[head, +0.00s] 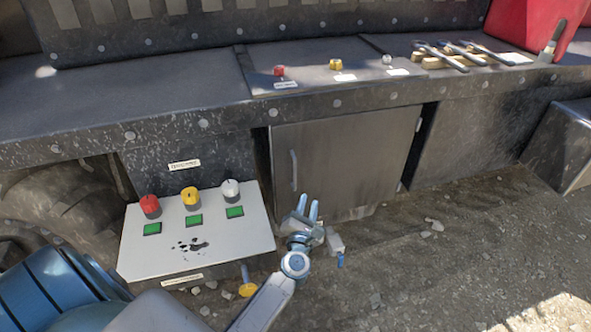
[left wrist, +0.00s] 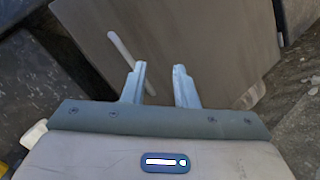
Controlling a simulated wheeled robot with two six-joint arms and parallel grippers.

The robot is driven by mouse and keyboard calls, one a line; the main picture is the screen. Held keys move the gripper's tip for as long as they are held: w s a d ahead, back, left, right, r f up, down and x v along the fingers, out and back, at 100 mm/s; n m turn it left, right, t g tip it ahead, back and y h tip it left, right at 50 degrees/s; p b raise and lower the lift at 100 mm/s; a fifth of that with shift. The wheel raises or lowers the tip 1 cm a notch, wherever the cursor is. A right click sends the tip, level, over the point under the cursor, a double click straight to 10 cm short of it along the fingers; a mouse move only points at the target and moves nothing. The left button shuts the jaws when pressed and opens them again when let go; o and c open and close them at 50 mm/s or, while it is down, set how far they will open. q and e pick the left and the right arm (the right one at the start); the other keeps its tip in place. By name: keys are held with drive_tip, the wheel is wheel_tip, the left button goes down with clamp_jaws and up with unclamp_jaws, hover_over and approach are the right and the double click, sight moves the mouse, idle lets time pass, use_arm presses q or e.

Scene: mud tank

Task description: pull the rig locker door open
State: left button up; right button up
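The rig locker door (head: 345,158) is a grey metal panel under the bench. It looks shut in its frame. Its upright bar handle (head: 294,171) is pale and sits near the door's left edge. My left gripper (head: 307,205) is open and empty, in front of the lower left part of the door, below and slightly right of the handle in the head view. In the left wrist view the two fingers (left wrist: 160,72) point at the door panel (left wrist: 190,35). The handle (left wrist: 125,52) lies just left of the left finger, partly behind its tip. My right gripper is not in view.
A white panel (head: 140,252) with red, yellow and white knobs stands left of the door. A dark bench (head: 120,100) runs above, with tools (head: 450,54) and a red container (head: 530,25) at right. Gravelly ground (head: 460,240) in front of the door is mostly clear.

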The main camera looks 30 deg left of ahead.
sight(295, 170)
use_arm(q)
drive_tip(key=w+a+n+g+y, duration=0.1)
drive_tip(key=w+a+n, duration=0.2)
drive_tip(key=w+a+r+n+g+y+p, duration=0.1)
drive_tip(key=w+a+n, duration=0.2)
drive_tip(key=a, duration=0.1)
drive_tip(key=w+a+r+n+g+y, duration=0.1)
drive_tip(key=w+a+n, duration=0.2)
drive_tip(key=n, duration=0.1)
drive_tip(key=shift+w+a+r+y+p, duration=0.1)
drive_tip(key=shift+w+a+y+p, duration=0.1)
drive_tip(key=shift+a+y+p, duration=0.2)
drive_tip(key=shift+c, duration=0.5)
drive_tip(key=shift+d, duration=0.1)
clamp_jaws()
